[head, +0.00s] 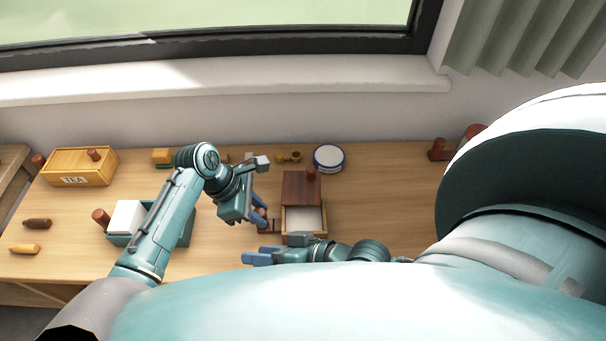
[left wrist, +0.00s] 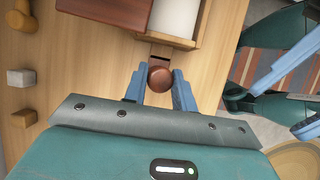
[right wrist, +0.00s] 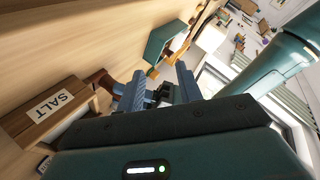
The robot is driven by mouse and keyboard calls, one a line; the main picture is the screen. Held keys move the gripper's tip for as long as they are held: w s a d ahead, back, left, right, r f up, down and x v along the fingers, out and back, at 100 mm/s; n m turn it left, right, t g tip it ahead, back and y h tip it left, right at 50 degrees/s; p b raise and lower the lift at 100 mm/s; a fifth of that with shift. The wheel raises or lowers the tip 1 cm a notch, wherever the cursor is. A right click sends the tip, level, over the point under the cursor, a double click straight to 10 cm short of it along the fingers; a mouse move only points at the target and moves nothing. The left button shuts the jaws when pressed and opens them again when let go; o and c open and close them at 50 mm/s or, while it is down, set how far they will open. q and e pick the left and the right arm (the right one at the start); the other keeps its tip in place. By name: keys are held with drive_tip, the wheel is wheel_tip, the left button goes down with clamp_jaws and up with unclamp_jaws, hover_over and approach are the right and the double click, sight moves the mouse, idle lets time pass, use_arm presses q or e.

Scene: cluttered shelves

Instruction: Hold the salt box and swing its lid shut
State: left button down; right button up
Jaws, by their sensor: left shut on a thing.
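The salt box (head: 285,226) stands on the table with its dark brown lid (head: 300,187) over the back part. White contents show uncovered at the front. A knob sits on the lid. My left gripper (head: 259,212) is shut on the brown side handle (left wrist: 160,76) at the box's left; the handle's round end shows between the fingers in the left wrist view. My right gripper (head: 264,256) is open and empty, in front of the box and to its left. The box's SALT label (right wrist: 50,107) shows in the right wrist view.
A TEA box (head: 80,166) stands at the far left. A green box with a white block (head: 126,217) is behind my left forearm. A round blue-white tin (head: 328,157) and small wooden pieces lie behind the salt box.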

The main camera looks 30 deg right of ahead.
drive_tip(key=w+d+r+m+t+y, duration=0.1)
drive_tip(key=w+d+r+m+t, duration=0.15)
drive_tip(key=w+r, duration=0.65)
drive_tip(key=w+d+r+m+t+y, duration=0.15)
drive_tip(key=w+d+r+m, duration=0.25)
drive_tip(key=r, duration=0.9)
drive_tip(key=w+f+n+g+h, duration=0.2)
drive_tip(key=w+f+n+g, duration=0.15)
drive_tip(key=f, duration=0.35)
drive_tip(key=w+f+n+g+h, duration=0.2)
drive_tip(key=f+n+g+h, duration=0.1)
drive_tip(key=f+g, duration=0.3)
drive_tip(key=s+d+f+g+h, duration=0.1)
drive_tip(key=d+h, duration=0.1)
drive_tip(key=d, duration=0.2)
drive_tip(key=s+d+f+g+h, duration=0.1)
drive_tip(key=s+d+g, duration=0.1)
drive_tip(key=d, duration=0.2)
drive_tip(key=s+d+f+g+h, duration=0.1)
drive_tip(key=d+f+h, duration=0.1)
drive_tip(key=d, duration=0.3)
drive_tip(key=shift+s+n+h, duration=0.25)
drive_tip(key=shift+n+h, duration=0.1)
drive_tip(key=shift+n, duration=0.05)
drive_tip(key=shift+s+d+f+g, duration=0.1)
drive_tip(key=shift+f+g, duration=0.1)
drive_tip(key=shift+g, duration=0.05)
drive_tip(key=shift+f, duration=3.3)
